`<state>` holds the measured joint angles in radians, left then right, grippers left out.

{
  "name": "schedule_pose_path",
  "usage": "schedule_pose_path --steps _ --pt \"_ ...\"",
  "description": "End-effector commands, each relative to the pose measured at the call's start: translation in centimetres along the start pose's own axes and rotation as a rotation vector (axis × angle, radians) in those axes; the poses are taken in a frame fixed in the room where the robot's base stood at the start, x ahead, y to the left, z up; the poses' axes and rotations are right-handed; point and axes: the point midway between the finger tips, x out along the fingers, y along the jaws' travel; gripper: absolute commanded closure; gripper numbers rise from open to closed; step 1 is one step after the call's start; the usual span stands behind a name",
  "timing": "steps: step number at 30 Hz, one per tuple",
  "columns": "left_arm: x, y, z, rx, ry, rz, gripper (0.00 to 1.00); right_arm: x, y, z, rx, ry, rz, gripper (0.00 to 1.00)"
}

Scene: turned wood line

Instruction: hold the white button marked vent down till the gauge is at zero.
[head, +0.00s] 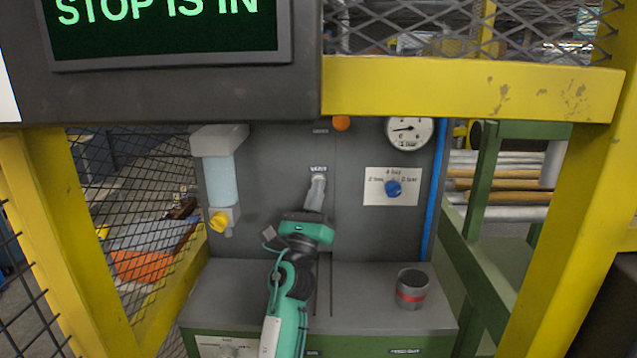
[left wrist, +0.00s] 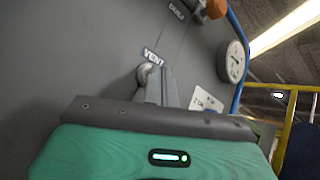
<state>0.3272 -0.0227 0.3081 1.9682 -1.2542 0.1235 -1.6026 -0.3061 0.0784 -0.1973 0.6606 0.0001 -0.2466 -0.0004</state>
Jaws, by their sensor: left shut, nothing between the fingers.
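The white button (left wrist: 144,73) sits on the grey panel under the label VENT (head: 318,169), which also shows in the left wrist view (left wrist: 152,57). My left gripper (head: 317,182) is shut and empty, its fingertips at the button. They cover most of it in the head view, and I cannot tell how far it is pressed. The round white gauge (head: 409,131) is at the panel's upper right. Its needle points left, a little above the low end of the scale. The gauge also shows at a slant in the left wrist view (left wrist: 235,62). My right gripper is out of view.
A grey cup with a red band (head: 411,292) stands on the ledge. Yellow frame posts (head: 560,220) and a dark STOP IS IN display (head: 170,25) border the opening.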

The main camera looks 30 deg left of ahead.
Motion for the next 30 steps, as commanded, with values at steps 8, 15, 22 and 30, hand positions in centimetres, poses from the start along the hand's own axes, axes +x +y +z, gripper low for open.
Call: schedule_pose_path --steps 8,15,22,30 --pt "0.0 0.0 0.0 0.000 0.000 0.001 1.00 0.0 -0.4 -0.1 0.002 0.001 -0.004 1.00" --pt "-0.2 -0.1 0.1 0.000 0.000 0.000 1.00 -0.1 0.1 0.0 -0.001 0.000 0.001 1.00" --pt "-1.0 -0.8 0.7 -0.001 0.000 -0.001 1.00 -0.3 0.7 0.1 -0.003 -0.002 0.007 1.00" --pt "-1.1 -0.8 0.8 0.000 0.000 0.000 1.00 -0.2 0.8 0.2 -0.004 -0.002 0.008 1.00"
